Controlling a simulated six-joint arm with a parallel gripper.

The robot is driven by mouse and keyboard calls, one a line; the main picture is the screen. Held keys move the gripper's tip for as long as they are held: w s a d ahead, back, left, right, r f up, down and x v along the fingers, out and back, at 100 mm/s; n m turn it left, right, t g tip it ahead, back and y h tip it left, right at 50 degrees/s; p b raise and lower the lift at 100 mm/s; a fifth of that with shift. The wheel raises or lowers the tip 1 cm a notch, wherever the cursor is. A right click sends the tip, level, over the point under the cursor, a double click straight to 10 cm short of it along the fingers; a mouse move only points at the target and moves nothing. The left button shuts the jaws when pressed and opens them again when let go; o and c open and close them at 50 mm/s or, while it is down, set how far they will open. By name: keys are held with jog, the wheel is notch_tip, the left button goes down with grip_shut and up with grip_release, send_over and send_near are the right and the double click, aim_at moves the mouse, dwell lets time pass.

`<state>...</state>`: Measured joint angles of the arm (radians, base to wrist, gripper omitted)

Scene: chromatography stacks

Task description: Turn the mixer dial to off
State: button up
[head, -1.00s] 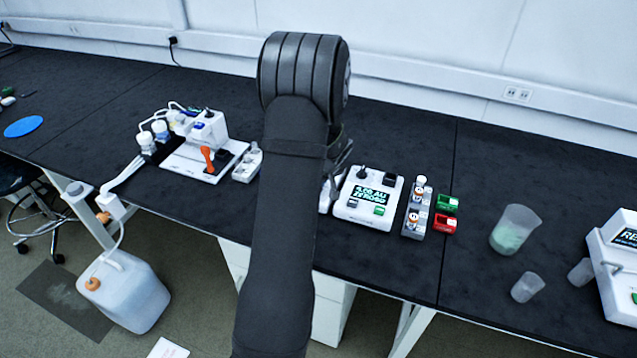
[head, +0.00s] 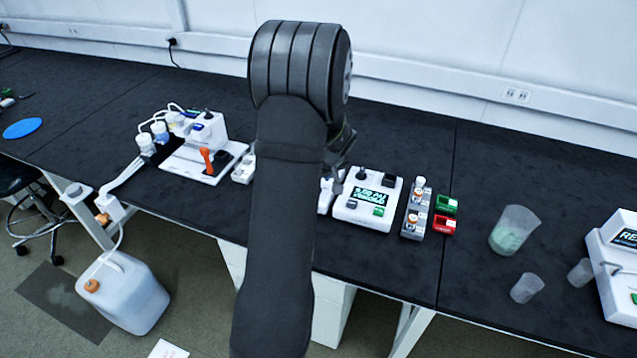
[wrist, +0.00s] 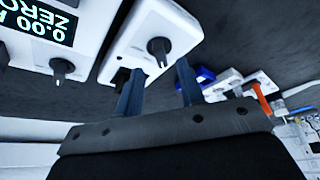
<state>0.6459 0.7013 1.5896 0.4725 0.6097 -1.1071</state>
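In the wrist view, a white box with a round black dial (wrist: 160,47) lies just beyond my fingertips. This may be the mixer; no label on it is readable. Its dial has a ridged pointer and stands above the gap between the fingers. A smaller black part shows lower on the same box, beside the left finger. My gripper (wrist: 161,68) is open, its two dark fingers apart with nothing held. No contact with the dial is visible. In the head view, my arm hides most of this box; a white part (head: 325,195) shows beside my gripper.
A white instrument (head: 366,222) with a "0.00 ... ZERO" display and its own black knob (wrist: 62,68) stands close by. A vial rack (head: 416,222), a green box (head: 446,204) and a red box (head: 444,225) are right of it. An orange-levered device (head: 207,160) stands left.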

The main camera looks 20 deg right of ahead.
jog(key=v, duration=1.3)
jog(key=shift+r, duration=0.2)
jog(key=shift+d+f, duration=0.1)
jog(key=x, duration=1.7)
jog(key=shift+f, duration=0.15)
jog(key=shift+a+m+h, duration=0.15)
jog(key=shift+m+h, duration=0.2)
jog(key=shift+m, duration=0.55)
jog(key=shift+a+m+h, duration=0.2)
jog(key=shift+m+h, duration=0.15)
jog(key=shift+m, duration=0.55)
jog(key=shift+w+a+m+h, duration=0.1)
jog(key=shift+m+h, duration=0.3)
jog(key=shift+m, duration=0.7)
jog(key=shift+a+m+h, duration=0.1)
jog(key=shift+m+h, duration=0.2)
jog(key=shift+m, duration=0.7)
jog(key=shift+g, duration=0.3)
